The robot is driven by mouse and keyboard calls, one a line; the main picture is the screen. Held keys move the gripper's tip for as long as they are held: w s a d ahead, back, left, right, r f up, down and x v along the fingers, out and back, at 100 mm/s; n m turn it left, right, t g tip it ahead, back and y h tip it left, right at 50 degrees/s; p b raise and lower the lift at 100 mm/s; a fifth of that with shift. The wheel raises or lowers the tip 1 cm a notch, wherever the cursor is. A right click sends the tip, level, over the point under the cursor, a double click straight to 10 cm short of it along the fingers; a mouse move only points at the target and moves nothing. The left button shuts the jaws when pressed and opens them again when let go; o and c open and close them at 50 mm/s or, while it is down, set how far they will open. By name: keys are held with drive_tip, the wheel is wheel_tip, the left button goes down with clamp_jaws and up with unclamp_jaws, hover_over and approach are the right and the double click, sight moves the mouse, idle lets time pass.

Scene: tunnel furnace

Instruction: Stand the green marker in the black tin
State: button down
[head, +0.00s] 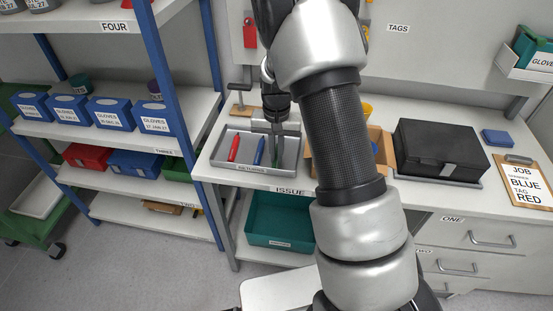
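The green marker (275,156) is in the grey metal tray labelled RETURNS (212,162), at its right part. A red marker (234,148) and a blue marker (259,151) lie to its left in the same tray. My gripper (273,146) points down over the tray, right at the green marker. Whether its fingers are open or closed around the marker is too small to tell. I cannot make out a black tin; my arm hides part of the bench.
A wooden box (382,138) stands right of the tray, partly behind my arm. A large black case (440,148), a blue block (497,138) and a clipboard (526,186) lie farther right. Blue-framed shelves (185,110) stand at left. A teal bin (280,222) sits below the bench.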

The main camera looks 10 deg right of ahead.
wheel_tip(320, 180, up, 12)
drive_tip(key=p, duration=0.7)
drive_tip(key=shift+p, duration=0.4)
drive_tip(key=shift+d, duration=0.1)
